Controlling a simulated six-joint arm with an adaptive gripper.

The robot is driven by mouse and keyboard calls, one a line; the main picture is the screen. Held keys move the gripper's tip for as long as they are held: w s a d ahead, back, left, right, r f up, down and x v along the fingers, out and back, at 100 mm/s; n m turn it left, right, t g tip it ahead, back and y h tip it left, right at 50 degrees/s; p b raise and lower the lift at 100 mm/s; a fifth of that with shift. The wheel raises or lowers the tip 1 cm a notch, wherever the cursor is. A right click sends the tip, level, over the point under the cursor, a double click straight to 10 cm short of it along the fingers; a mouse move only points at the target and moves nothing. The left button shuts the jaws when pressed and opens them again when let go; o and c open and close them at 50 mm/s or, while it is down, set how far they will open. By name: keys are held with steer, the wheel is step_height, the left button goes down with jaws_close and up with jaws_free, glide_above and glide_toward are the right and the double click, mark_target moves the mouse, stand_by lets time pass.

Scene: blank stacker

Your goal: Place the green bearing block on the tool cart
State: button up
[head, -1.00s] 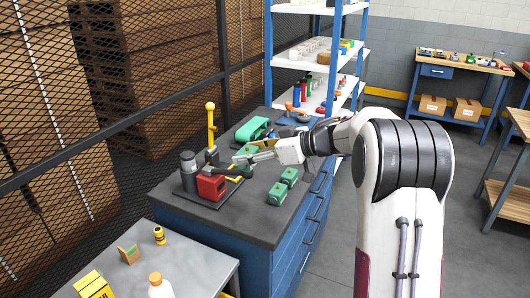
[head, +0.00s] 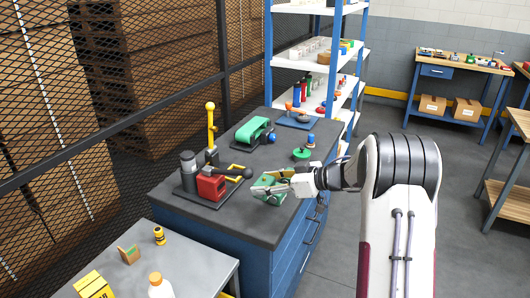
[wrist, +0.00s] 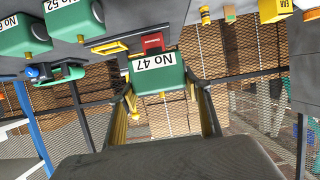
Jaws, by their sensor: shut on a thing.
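My gripper (head: 264,191) is over the dark top of the blue drawer cabinet. In the wrist view, my gripper (wrist: 163,108) is shut on a green block (wrist: 155,76) labelled No 47, held between its two yellowish fingers. In the head view the fingers partly cover green blocks, and I cannot clearly separate the held one from those on the top. Two more green blocks show at the wrist view's upper left, one labelled No 52 (wrist: 75,18), the other (wrist: 24,36) with its label cut off. I cannot tell for certain which furniture is the tool cart.
The drawer cabinet (head: 255,232) carries a red-and-black press with a yellow lever (head: 211,186) and a green machine (head: 252,131). A grey table (head: 205,268) at lower left holds a bottle (head: 160,287) and yellow items. Blue-framed shelves (head: 290,64) stand behind.

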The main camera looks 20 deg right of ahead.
stand_by(0.4)
steer(key=shift+f, duration=3.1)
steer(key=shift+f, duration=1.9)
steer(key=shift+f, duration=0.15)
steer(key=o, duration=1.7)
